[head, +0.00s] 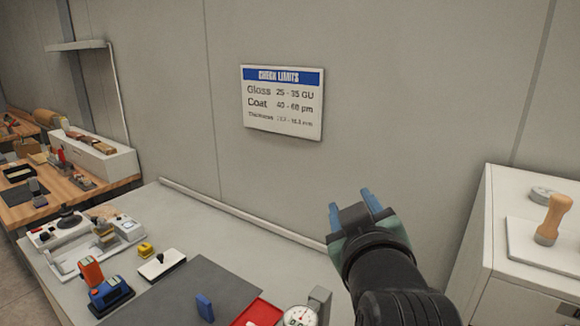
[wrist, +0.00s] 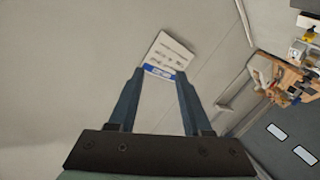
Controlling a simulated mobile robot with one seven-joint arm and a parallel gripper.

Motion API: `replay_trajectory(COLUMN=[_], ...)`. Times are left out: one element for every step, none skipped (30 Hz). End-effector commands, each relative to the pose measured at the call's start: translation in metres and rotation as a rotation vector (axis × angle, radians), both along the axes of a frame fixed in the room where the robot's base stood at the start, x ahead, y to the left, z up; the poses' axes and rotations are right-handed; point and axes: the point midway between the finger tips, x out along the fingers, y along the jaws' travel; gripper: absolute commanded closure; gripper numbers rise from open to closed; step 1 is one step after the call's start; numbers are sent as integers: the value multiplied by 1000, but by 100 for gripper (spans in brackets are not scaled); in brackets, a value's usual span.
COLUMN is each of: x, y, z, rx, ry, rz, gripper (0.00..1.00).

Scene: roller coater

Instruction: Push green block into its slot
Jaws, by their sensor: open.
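My gripper (head: 352,205) is raised in front of the grey wall, above the right part of the bench. Its two blue fingers are apart with nothing between them. They also show open in the wrist view (wrist: 160,75), pointing toward the wall sign. I cannot make out a green block or its slot in either view. A small upright blue block (head: 205,307) stands on a dark grey mat (head: 180,300), below and to the left of my gripper.
The bench (head: 215,230) also holds an orange-and-blue device (head: 107,287), a small yellow item (head: 146,250), a white pad with black handle (head: 162,264), a red tray (head: 260,313) and a dial gauge (head: 299,316). A white cabinet (head: 530,275) stands right. A limits sign (head: 283,102) hangs behind.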

Motion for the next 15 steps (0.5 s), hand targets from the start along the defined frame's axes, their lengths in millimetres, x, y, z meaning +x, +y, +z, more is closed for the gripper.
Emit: replay_trajectory(x=[-12, -21, -37, -50, -64, -82, -96, -109, -125, -136, -144, -154, -159, -163, -167], y=[22, 32, 44, 51, 59, 67, 72, 77, 81, 83, 85, 88, 88, 89, 90], z=[47, 74, 107, 129, 149, 173, 188, 201, 215, 223, 230, 237, 241, 243, 246], rx=[55, 93, 147, 186, 224, 271, 303, 334, 368, 390, 408, 427, 438, 446, 452], ry=[-160, -253, -370, -453, -530, -623, -685, -739, -802, -842, -874, -909, -927, -941, -953], rz=[7, 13, 26, 39, 55, 78, 96, 115, 138, 152, 165, 181, 188, 194, 199], gripper=[51, 51, 51, 51, 51, 51, 51, 51, 51, 51, 51, 51, 51, 51, 51])
